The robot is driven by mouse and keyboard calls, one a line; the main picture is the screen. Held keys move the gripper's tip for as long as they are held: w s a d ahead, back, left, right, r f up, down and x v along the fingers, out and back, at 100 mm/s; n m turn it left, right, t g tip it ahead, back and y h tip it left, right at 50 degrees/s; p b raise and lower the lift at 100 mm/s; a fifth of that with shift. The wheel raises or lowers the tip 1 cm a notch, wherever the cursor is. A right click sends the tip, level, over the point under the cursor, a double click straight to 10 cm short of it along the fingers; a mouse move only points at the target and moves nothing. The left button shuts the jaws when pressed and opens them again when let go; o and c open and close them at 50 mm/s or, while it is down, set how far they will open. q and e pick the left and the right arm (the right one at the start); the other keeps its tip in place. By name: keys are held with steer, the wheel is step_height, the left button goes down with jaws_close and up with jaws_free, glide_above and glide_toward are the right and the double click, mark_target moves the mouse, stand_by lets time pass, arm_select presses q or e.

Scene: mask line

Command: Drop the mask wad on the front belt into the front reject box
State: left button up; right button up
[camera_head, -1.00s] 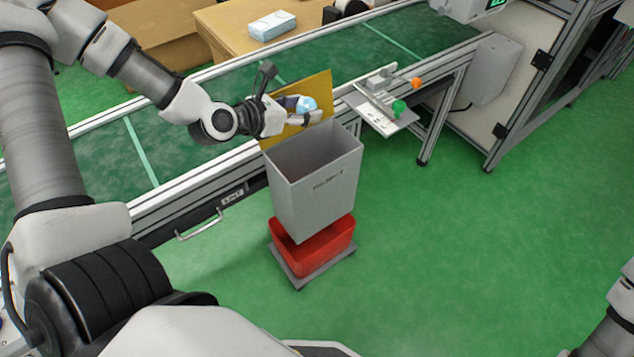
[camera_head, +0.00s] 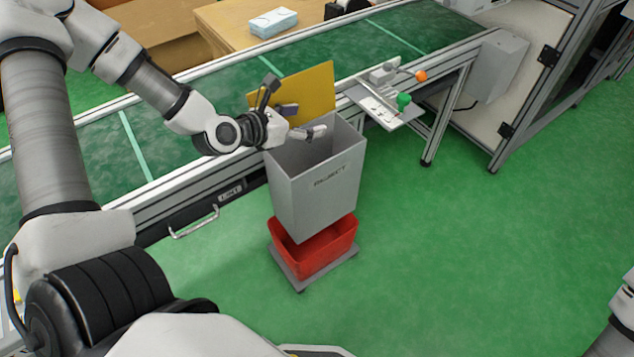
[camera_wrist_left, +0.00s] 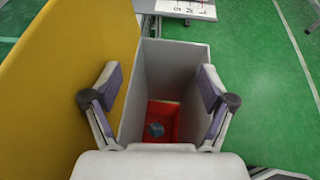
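The reject box (camera_head: 318,188) is a tall grey bin labelled REJECT, above a red tub (camera_head: 318,252), beside the front belt. My left gripper (camera_head: 301,120) is over its mouth, fingers spread and empty. In the left wrist view the open fingers (camera_wrist_left: 158,75) frame the box opening. The mask wad (camera_wrist_left: 155,130), a small bluish lump, shows deep inside against the red at the bottom. I cannot tell whether it is resting or still falling. It is hidden in the head view. My right gripper is out of view.
A yellow panel (camera_head: 308,88) stands just behind the box and close to my left gripper. The green belt (camera_head: 180,115) runs behind it. A small bracket with green and orange knobs (camera_head: 403,101) is to the right. The green floor at right is clear.

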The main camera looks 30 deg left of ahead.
arm_select(q)
step_height(320, 180, up, 10)
stand_by(0.5)
stand_by(0.3)
